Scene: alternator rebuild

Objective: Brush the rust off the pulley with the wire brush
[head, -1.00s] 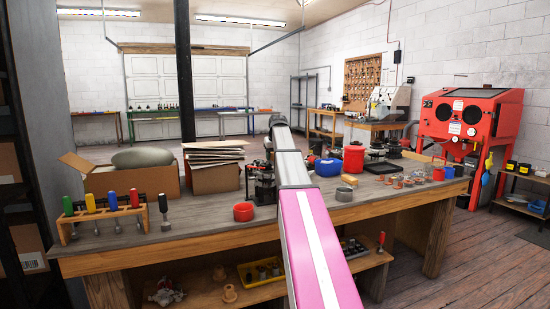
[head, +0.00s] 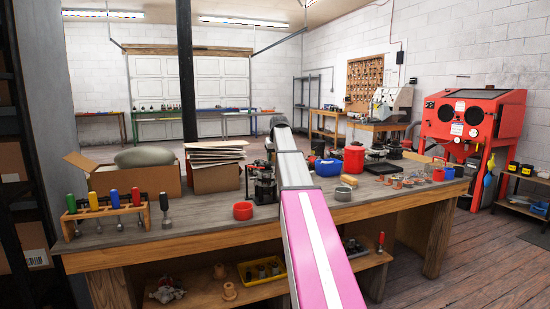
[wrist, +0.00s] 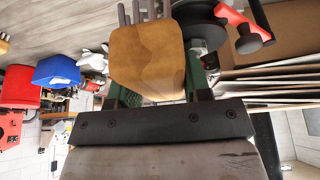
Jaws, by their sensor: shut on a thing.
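My gripper (wrist: 155,92) is shut on the wooden handle of the wire brush (wrist: 147,62) in the wrist view. Grey bristles (wrist: 140,12) show past the handle at the top edge. A dark round disc (wrist: 200,32) lies just right of the brush, partly hidden; I cannot tell whether it is the pulley. Rust and any contact with the bristles cannot be made out. In the head view my arm hides the gripper and brush. A dark metal stand (head: 262,185) stands on the workbench (head: 200,235) just left of my arm.
A rack of screwdrivers (head: 105,208) and a box of cardboard sheets (head: 213,178) stand on the left of the bench. A red cup (head: 243,211) is near the stand. Blue (head: 328,167) and red (head: 353,160) containers stand right of my arm. Bare benchtop lies near the front left.

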